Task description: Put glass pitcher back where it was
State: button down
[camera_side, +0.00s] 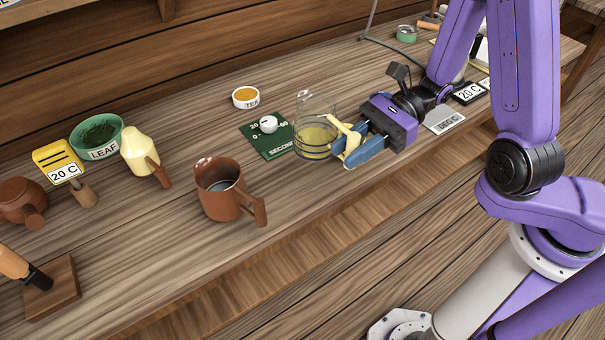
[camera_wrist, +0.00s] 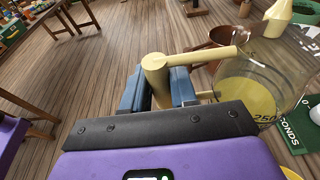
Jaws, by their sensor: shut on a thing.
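The glass pitcher (camera_side: 314,128) is clear, with yellow liquid low in it and a pale yellow handle. It stands upright near the front of the wooden bench, by the green timer plate. My gripper (camera_side: 356,148) is shut on its handle from the right. In the wrist view the handle (camera_wrist: 157,72) is between my blue fingers (camera_wrist: 158,88), and the pitcher's glass body (camera_wrist: 262,85) is to the right. I cannot tell whether the pitcher's base touches the bench.
The green timer plate (camera_side: 276,147) with a white knob is behind and left of the pitcher. A brown mug (camera_side: 222,190), a cream pot (camera_side: 140,150) and a green LEAF bowl (camera_side: 97,137) stand left. A small TEA bowl (camera_side: 246,97) is behind.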

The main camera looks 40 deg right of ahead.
aim_at(311, 160)
jog(key=w+a+f, duration=0.1)
jog(key=w+f, duration=0.1)
jog(key=w+a+f, duration=0.2)
jog(key=f, duration=0.1)
jog(key=w+a+f, duration=0.2)
jog(key=w, duration=0.1)
jog(key=shift+w+f, duration=0.1)
jog(key=shift+f, duration=1.85)
jog(key=c, duration=0.9)
grip_release()
